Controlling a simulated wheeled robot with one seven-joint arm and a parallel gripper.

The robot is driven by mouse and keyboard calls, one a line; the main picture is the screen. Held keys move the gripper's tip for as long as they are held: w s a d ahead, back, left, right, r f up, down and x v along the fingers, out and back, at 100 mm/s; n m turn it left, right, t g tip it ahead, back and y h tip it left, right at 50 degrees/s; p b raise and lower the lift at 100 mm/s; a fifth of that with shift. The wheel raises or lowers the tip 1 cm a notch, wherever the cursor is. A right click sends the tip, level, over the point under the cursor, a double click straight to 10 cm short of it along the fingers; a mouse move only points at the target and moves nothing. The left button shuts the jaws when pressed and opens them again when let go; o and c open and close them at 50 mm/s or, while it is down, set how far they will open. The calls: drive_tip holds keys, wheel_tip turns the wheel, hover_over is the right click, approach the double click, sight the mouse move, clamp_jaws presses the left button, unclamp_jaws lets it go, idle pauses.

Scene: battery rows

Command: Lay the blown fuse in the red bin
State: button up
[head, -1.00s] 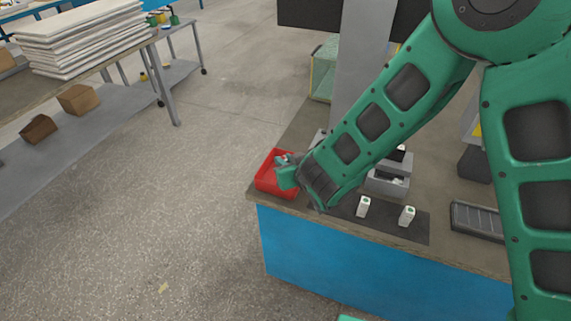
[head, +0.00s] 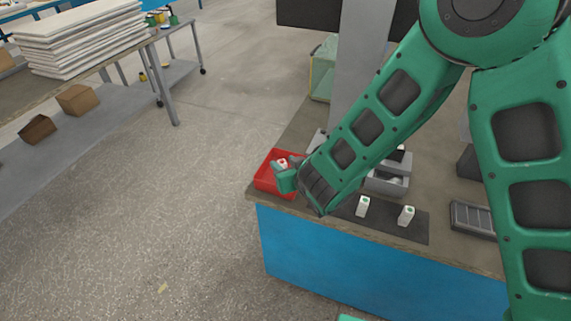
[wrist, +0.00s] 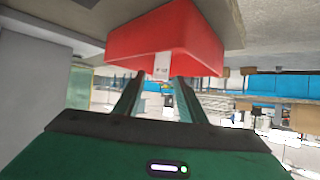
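The blown fuse (head: 283,162), a small white block with a red mark, is at the tips of my gripper (head: 284,170) in the head view. In the wrist view the fuse (wrist: 162,65) sits between the two fingertips of my gripper (wrist: 161,80), which appear shut on it. The red bin (head: 264,180) stands at the near left corner of the blue-fronted bench. My gripper and the fuse are over the bin in the head view, partly hiding its inside. In the wrist view, which is upside down, the fuse overlaps the rim of the bin (wrist: 190,35).
Two white blocks with green marks, one nearer the bin (head: 363,207) and one to its right (head: 407,215), stand on a dark mat (head: 385,226). Grey bins (head: 388,184) lie behind them, and a dark grey tray (head: 472,217) is at the right. A grey post (head: 360,75) rises behind.

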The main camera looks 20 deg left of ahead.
drive_tip(key=v, duration=1.1)
drive_tip(key=shift+s+d, duration=0.2)
drive_tip(key=shift+r, duration=0.15)
